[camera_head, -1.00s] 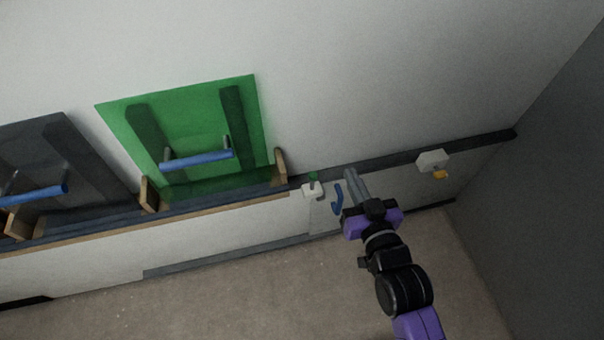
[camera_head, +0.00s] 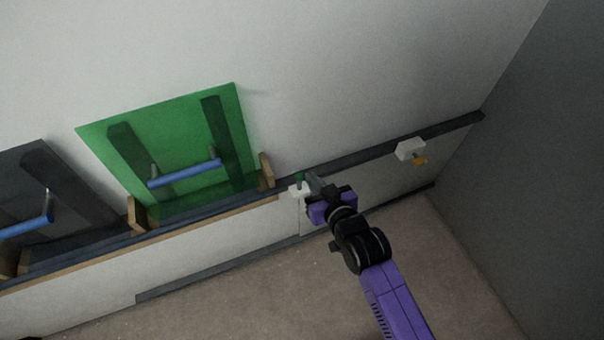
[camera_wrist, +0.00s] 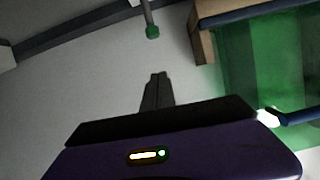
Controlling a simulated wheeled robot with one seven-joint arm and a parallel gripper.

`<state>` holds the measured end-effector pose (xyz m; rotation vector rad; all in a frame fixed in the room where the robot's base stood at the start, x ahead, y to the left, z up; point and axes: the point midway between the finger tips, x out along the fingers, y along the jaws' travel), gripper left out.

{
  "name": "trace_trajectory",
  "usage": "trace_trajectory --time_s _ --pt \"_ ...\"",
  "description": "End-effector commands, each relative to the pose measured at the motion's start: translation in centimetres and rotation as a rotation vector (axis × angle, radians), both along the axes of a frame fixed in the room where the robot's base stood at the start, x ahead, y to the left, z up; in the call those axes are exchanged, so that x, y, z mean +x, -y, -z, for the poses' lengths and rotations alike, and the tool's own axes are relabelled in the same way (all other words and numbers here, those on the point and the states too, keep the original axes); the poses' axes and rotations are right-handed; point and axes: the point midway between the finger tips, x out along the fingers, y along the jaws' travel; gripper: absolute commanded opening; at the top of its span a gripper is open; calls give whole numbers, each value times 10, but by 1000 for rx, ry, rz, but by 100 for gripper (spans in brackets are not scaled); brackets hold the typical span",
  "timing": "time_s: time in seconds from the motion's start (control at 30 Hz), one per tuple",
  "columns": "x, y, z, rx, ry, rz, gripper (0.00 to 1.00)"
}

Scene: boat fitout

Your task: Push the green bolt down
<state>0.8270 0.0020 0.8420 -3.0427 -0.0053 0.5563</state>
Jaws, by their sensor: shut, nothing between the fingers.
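The green bolt (camera_head: 299,177) is small and stands upright out of a white block (camera_head: 299,190) on the wall rail, right of the green panel. In the wrist view the bolt's green tip (camera_wrist: 152,32) shows at the top, on a grey rod. My gripper (camera_head: 312,178) is shut and empty, just right of the bolt in the head view. In the wrist view my fingertips (camera_wrist: 158,76) point toward the green tip, with a gap between them in the picture. I cannot tell whether they touch it.
A green panel (camera_head: 180,130) with a blue handle (camera_head: 184,173) leans left of the bolt, by a wooden block (camera_head: 266,170). A dark panel (camera_head: 40,185) is further left. A white block (camera_head: 410,149) with an orange part (camera_head: 419,161) sits right. A grey wall (camera_head: 510,190) bounds the right.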

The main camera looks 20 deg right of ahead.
Motion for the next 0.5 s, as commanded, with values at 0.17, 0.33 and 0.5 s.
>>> trace_trajectory --time_s 0.17,0.33,0.5 --pt "35 0 11 -1 1 0 0" --pt "64 -1 23 -1 0 0 0" --pt "71 -2 45 0 -4 0 0"
